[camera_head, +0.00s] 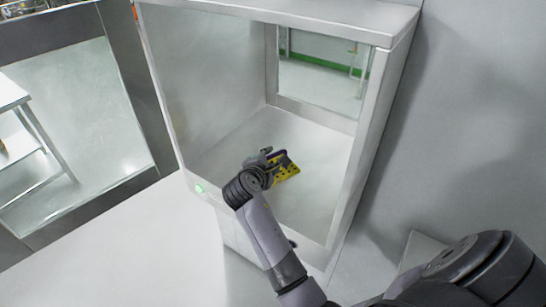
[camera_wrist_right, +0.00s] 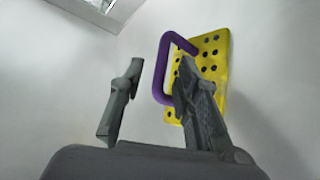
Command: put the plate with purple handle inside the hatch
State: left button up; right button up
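The plate (camera_head: 288,172) is yellow with dark holes and lies within the hatch (camera_head: 325,185), low over its pale floor; contact with the floor is unclear. In the right wrist view the plate (camera_wrist_right: 213,58) is to the right, and its purple handle (camera_wrist_right: 162,72) loops toward my fingers. My right gripper (camera_head: 270,158) reaches through the open front of the hatch. Its fingers are spread apart, with the handle's bar showing between them and not clamped. The right finger hides part of the handle and plate. My left gripper is not in view.
The hatch has side walls and a rear window (camera_head: 320,75) showing a room with a green floor strip. A green light (camera_head: 199,189) sits on its front lower edge. Another window (camera_head: 75,120) with a metal table behind it is on the left.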

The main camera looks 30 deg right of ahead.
jog(key=shift+v, duration=1.9)
